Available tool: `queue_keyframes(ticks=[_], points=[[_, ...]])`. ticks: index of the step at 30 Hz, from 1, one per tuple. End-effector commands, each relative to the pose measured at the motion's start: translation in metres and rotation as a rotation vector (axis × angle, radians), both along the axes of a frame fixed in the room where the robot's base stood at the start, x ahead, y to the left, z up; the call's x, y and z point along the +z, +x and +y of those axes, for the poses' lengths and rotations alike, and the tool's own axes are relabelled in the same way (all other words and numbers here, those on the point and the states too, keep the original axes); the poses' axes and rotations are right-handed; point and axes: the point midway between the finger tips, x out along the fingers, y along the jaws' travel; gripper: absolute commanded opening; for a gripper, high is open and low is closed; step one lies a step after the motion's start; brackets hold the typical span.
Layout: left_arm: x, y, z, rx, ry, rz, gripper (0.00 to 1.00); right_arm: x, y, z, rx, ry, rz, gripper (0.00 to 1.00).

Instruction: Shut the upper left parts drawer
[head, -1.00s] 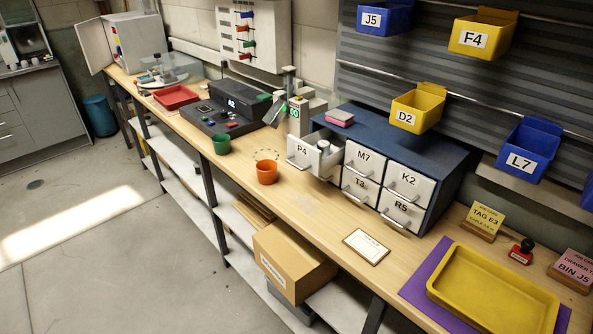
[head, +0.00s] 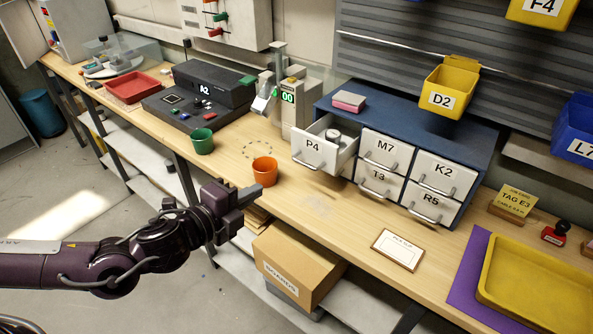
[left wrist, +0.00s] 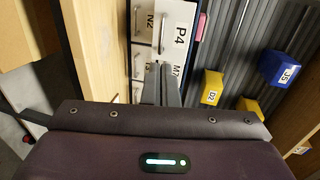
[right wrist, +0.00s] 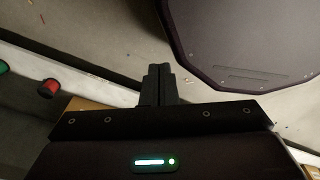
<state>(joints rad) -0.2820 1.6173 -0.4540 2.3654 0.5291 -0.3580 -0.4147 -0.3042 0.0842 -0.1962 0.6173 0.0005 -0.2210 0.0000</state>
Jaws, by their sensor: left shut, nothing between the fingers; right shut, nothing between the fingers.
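The upper left parts drawer, labelled P4 (head: 314,152), is pulled out of the blue cabinet (head: 405,121). A grey round part (head: 333,136) is inside it. The P4 front also shows in the left wrist view (left wrist: 180,36), beyond the fingers. My left gripper (head: 246,194) is shut and empty, low at the bench's front edge, left of and in front of the drawer, apart from it. Its closed fingers also show in the left wrist view (left wrist: 161,84). My right gripper (right wrist: 159,85) is shut and empty, pointing over the floor; it is outside the head view.
An orange cup (head: 265,171) and green cup (head: 202,141) stand on the bench near my left gripper. A framed card (head: 398,250) lies in front of the cabinet.

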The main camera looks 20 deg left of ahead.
Motion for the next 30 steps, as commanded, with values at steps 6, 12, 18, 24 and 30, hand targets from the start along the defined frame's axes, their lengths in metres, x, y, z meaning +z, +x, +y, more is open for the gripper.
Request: queue_keyframes(ticks=[6,12,18,24,30], points=[[0.003,0.002,-0.009,-0.015,0.001,-0.006,0.0,-0.002,0.001,-0.002,0.002,-0.003,-0.001,0.0],[0.0,0.019,-0.016,-0.015,-0.002,-0.008,0.0,-0.006,0.003,0.001,0.003,0.002,-0.005,0.0],[-0.003,0.039,-0.023,-0.013,-0.002,-0.007,0.0,-0.003,0.004,0.008,0.003,0.011,-0.007,0.0],[-0.007,0.064,-0.033,-0.016,-0.003,-0.006,0.0,0.004,0.005,0.011,0.002,0.014,-0.008,0.0],[-0.014,0.094,-0.045,-0.016,-0.001,-0.004,0.0,0.014,0.005,0.01,0.002,0.013,-0.008,0.0]])
